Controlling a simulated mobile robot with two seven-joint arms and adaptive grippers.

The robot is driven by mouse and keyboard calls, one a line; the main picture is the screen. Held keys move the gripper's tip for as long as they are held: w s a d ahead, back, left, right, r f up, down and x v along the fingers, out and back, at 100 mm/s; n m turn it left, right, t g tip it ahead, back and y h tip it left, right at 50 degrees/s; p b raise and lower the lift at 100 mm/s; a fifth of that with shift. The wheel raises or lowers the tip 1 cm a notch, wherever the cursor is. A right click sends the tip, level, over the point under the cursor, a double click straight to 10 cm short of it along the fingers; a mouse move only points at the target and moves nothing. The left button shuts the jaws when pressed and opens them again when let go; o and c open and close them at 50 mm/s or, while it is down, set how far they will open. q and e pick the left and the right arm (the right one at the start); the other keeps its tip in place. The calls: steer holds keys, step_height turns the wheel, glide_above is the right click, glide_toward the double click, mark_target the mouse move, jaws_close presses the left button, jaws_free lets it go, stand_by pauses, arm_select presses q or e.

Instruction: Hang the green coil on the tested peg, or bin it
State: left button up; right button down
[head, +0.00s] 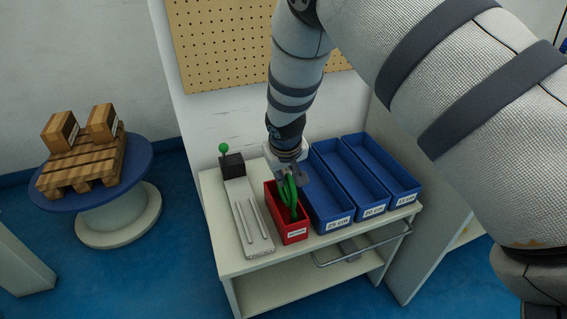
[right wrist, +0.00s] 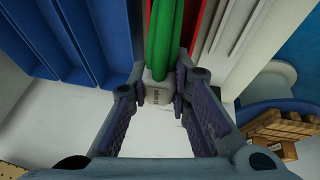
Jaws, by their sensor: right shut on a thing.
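My right gripper (head: 289,178) points down over the narrow red bin (head: 294,234) on the cart. It is shut on the green coil (head: 289,194), whose loops hang down at the bin's opening; whether they touch the bin's inside I cannot tell. In the right wrist view the green coil (right wrist: 165,40) runs away from between my fingertips (right wrist: 157,88), with a small white printed tag (right wrist: 159,96) at its near end. The red bin (right wrist: 204,28) shows beyond it. My left gripper is not in view. I see no peg.
Blue bins with length labels (head: 338,224) stand right of the red bin. On its left lies a grey slotted fixture (head: 240,207) with a black block and green knob (head: 224,147). A pegboard (head: 225,45) hangs behind. A blue-topped spool (head: 135,165) carries a pallet with boxes at left.

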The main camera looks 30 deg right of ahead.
steer(key=shift+f, duration=0.9)
steer(key=c, duration=1.4)
jaws_free()
steer(key=v, duration=1.2)
steer(key=shift+a, duration=0.1)
